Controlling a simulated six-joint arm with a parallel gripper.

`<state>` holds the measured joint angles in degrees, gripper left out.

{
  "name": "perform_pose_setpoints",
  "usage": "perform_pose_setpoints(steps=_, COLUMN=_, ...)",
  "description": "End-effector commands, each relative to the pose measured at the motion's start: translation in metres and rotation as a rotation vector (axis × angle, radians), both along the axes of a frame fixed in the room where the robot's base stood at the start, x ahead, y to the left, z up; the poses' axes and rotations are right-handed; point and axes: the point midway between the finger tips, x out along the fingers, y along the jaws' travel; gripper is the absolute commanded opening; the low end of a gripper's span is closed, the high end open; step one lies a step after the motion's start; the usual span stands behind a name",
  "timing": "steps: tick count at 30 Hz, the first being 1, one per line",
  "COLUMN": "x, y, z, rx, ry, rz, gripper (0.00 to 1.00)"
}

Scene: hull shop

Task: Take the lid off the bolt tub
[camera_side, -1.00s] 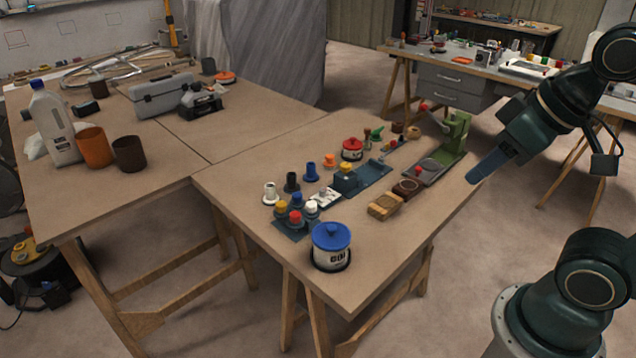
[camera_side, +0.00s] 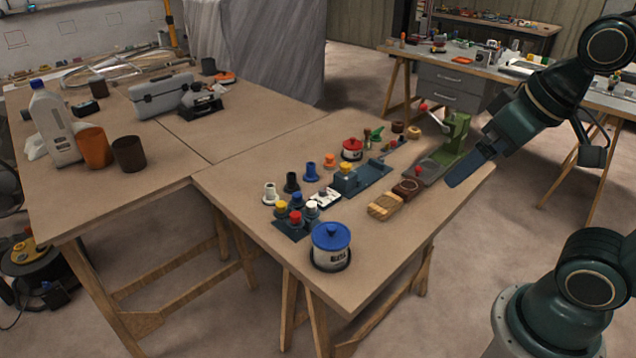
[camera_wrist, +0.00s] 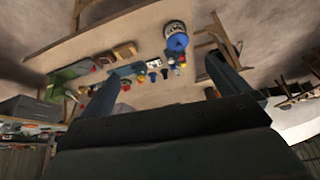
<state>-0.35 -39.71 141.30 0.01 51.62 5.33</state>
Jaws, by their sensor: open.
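A white tub (camera_side: 330,261) with a blue knobbed lid (camera_side: 331,236) stands at the near corner of the front bench. The lid sits on it, and dark lettering on its side is too small to read surely. The wrist view also shows this tub (camera_wrist: 174,27) and its blue lid (camera_wrist: 177,42) near the top. A smaller white tub with a red lid (camera_side: 352,144) stands farther back. My gripper (camera_side: 461,174) is above the bench's right edge, well apart from both tubs. In the wrist view its two fingers (camera_wrist: 163,82) are spread with nothing held.
Several coloured knobs (camera_side: 296,216), a blue-grey fixture (camera_side: 371,178), a wooden block (camera_side: 384,206) and a green press (camera_side: 455,135) crowd the bench's middle and right. Bare bench top (camera_side: 385,248) lies right of the blue-lidded tub. A second bench (camera_side: 175,160) joins at left.

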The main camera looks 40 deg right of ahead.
Motion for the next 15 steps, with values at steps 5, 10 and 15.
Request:
perform_pose_setpoints(steps=5, x=0.024, y=0.003, z=0.003, rx=0.071, ry=0.049, rz=-0.138, gripper=1.0)
perform_pose_setpoints(steps=10, x=0.053, y=0.006, z=0.003, rx=0.148, ry=0.105, rz=-0.316, gripper=1.0)
perform_pose_setpoints(steps=15, x=0.084, y=0.011, z=-0.003, rx=0.216, ry=0.159, rz=-0.499, gripper=1.0)
